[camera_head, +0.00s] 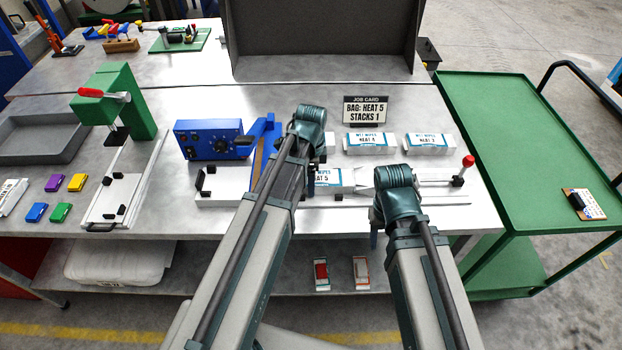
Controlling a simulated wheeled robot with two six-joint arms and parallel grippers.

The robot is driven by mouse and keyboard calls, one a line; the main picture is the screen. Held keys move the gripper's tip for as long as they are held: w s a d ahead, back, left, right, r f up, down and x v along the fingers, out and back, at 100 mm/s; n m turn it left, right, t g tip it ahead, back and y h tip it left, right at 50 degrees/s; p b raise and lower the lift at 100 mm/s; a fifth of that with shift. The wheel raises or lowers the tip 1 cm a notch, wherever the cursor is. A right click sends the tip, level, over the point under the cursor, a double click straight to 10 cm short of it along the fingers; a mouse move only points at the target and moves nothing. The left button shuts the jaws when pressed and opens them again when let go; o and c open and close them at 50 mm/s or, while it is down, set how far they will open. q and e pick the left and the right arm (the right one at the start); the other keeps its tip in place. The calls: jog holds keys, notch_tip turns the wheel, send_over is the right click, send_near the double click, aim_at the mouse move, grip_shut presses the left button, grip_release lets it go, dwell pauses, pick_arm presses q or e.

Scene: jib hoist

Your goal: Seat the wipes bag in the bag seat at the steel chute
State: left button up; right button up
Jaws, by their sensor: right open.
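The wipes bag, white with a blue label reading HEAT 5 (336,178), lies on the bench between my two arms. Its left part is hidden behind my left arm. The steel chute (425,177) is to the right of the bag, partly behind my right wrist. The bag seat cannot be made out clearly. My right gripper (374,238) points down at the bench's front edge, mostly hidden by its own wrist; it is open, below and to the right of the bag. My left gripper's fingers are hidden behind my left forearm, near the bag's left side.
A blue control box (208,140) with a blue lever arm stands left of my left arm. A job card (366,112) reads BAG: HEAT 5, STACKS 1. Two more wipes packs, HEAT 4 (372,144) and another (428,144), lie behind. A red-knobbed lever (463,170) stands at right. A green cart (535,150) adjoins the bench.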

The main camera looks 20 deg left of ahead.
pick_arm(q)
jog(key=shift+f, duration=0.1)
jog(key=o, duration=1.2)
jog(key=shift+c, duration=0.2)
notch_tip(320, 180, up, 14)
jog(key=p, duration=1.3)
jog(key=shift+p, duration=0.4)
jog(key=shift+f, duration=0.1)
jog(key=s+d+f+n+y+b, duration=0.1)
jog(key=s+d+f+n+b, duration=0.3)
jog(key=s+d+n, duration=0.6)
jog(key=s+n, duration=0.1)
jog(key=s, duration=0.3)
jog(key=shift+s+d, duration=0.15)
jog(key=shift+d, duration=0.1)
